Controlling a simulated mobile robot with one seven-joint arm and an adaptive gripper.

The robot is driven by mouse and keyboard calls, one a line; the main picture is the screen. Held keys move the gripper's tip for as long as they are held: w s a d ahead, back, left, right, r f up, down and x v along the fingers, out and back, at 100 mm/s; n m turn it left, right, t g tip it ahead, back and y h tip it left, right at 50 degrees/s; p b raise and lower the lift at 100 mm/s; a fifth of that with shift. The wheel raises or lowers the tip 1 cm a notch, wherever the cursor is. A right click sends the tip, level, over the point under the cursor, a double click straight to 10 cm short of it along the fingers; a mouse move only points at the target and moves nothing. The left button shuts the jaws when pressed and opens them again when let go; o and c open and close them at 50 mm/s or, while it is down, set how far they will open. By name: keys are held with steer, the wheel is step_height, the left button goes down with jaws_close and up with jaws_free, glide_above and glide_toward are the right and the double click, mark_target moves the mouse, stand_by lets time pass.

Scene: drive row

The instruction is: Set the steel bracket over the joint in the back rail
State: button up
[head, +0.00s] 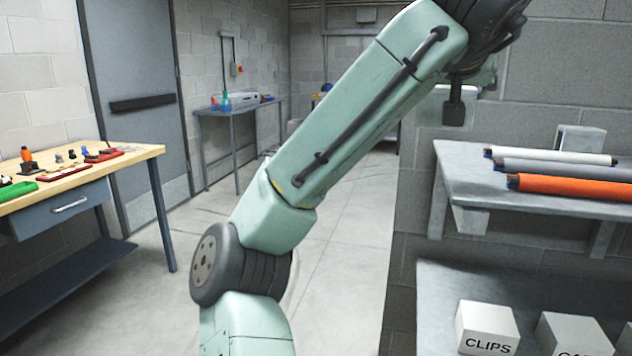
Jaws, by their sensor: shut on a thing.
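I cannot make out my gripper in the head view. My pale green arm rises across the middle of the picture to a dark joint at the top right, and the parts beyond it are mostly hidden. A small dark piece hangs below that joint; I cannot tell what it is. I do not clearly see the steel bracket, the back rail or its joint. A grey block-like piece (580,141) stands behind the rolls on the right shelf; I cannot tell what it is.
The right shelf (470,190) holds white, grey and orange rolls (570,187). Below, a white box marked CLIPS (487,329) stands beside another box (573,336). A wooden-topped workbench (130,160) with tools stands left. A small table (240,109) stands behind. Floor between is clear.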

steer(key=w+a+f, duration=0.4)
steer(key=w+f, duration=0.6)
steer(key=f, duration=0.4)
steer(key=w+a+f, duration=0.4)
steer(key=w+f, duration=0.7)
steer(key=f, duration=0.2)
steer(key=w+a+f, duration=0.2)
steer(key=a+f, duration=0.2)
steer(key=f, duration=0.8)
steer(key=s+a+f+n+y, duration=0.1)
steer(key=s+a+f, duration=0.2)
steer(key=f, duration=0.9)
steer(key=s+a+f+n+y, duration=0.1)
steer(key=s+a+f+y, duration=0.15)
steer(key=f, duration=0.95)
steer(key=s+a+f+n, duration=0.1)
steer(key=s+a+f, duration=0.1)
steer(key=s+f, duration=1.3)
step_height(320, 180, down, 4)
steer(key=shift+s+n+t+y, duration=0.25)
steer(key=shift+n+t+y, duration=0.05)
steer(key=shift+y, duration=0.05)
steer(key=shift+a, duration=0.1)
